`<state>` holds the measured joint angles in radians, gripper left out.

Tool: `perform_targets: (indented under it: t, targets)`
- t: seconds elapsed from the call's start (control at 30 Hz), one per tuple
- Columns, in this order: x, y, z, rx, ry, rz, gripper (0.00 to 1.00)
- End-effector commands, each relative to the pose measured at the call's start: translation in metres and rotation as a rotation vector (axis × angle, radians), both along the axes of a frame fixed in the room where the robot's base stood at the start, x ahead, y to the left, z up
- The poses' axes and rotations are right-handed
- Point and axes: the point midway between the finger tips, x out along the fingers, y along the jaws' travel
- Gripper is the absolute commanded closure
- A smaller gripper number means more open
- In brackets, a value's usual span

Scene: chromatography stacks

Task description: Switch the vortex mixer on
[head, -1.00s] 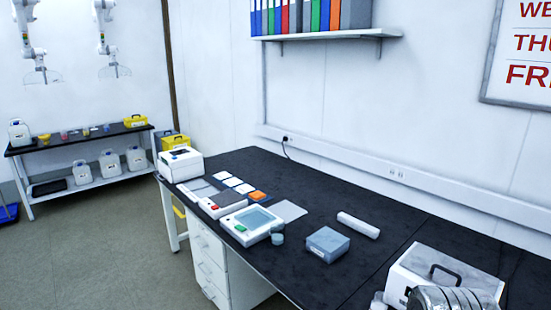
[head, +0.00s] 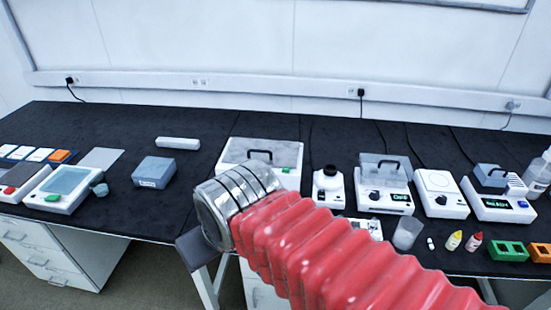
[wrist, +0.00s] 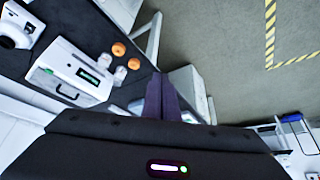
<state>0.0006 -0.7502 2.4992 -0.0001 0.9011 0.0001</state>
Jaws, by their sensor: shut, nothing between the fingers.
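The vortex mixer (head: 328,187) appears to be the small white unit with a black cup on top and a black knob on its front. It stands mid-bench in the head view, right of a box-shaped instrument. In the wrist view, a white unit with a black round top, probably the same mixer (wrist: 14,36), sits at the upper left. My gripper (wrist: 163,80) shows in the wrist view with its dark fingers together and empty. It points past the bench edge, well away from the mixer.
A white instrument with a handle (head: 232,150) stands left of the mixer. A balance-like unit with a display (head: 385,197) and a white plate unit (head: 440,204) stand to its right. A beaker (head: 407,233) and small bottles are near the front edge. Floor is clear in front.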

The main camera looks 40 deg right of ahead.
Motion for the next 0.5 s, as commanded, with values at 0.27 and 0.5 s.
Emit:
perform_targets:
  t: [0.27, 0.5]
  targets:
    - [0.002, -0.019, -0.010, 0.001, 0.037, -0.063, 1.00]
    - [0.012, -0.053, -0.029, 0.011, 0.124, -0.176, 1.00]
